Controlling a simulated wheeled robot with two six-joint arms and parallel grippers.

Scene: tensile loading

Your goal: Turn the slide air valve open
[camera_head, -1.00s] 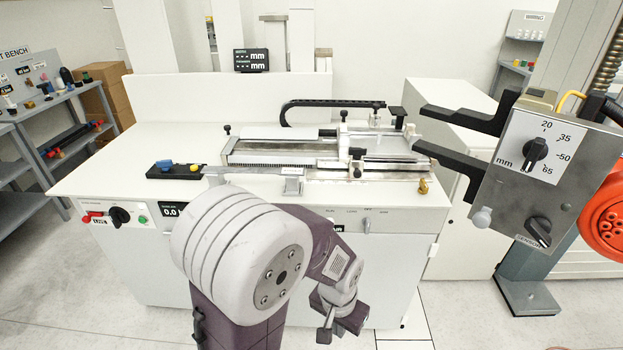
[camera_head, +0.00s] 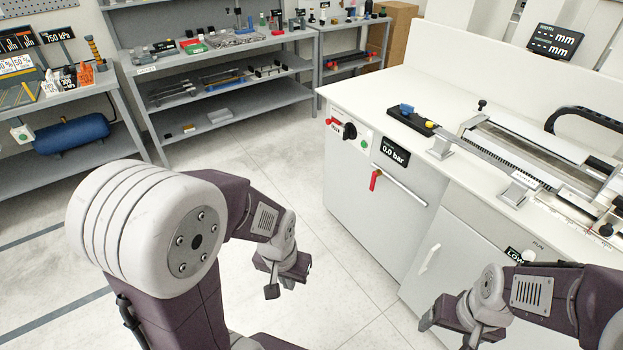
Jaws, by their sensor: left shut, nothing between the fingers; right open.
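The white bench (camera_head: 360,85) has a pressure readout (camera_head: 395,153) showing 0.0 bar on its front. Left of it are a red handle (camera_head: 333,124) beside a small label and a black knob (camera_head: 349,131). Below the readout a red lever (camera_head: 375,180) hangs at the end of a grey bar. I cannot tell which control is the slide air valve. My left gripper (camera_head: 280,284) is shut and empty, over the floor left of the bench and apart from these controls. My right gripper (camera_head: 448,328) is open, low before the bench's front, at the bottom right.
A long slide rig (camera_head: 540,155) lies on the bench top, with a black tray (camera_head: 410,120) at its left. Grey shelves (camera_head: 220,125) with tools stand at the back left, and a blue tank (camera_head: 72,134) is at far left. Floor between shelves and bench is clear.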

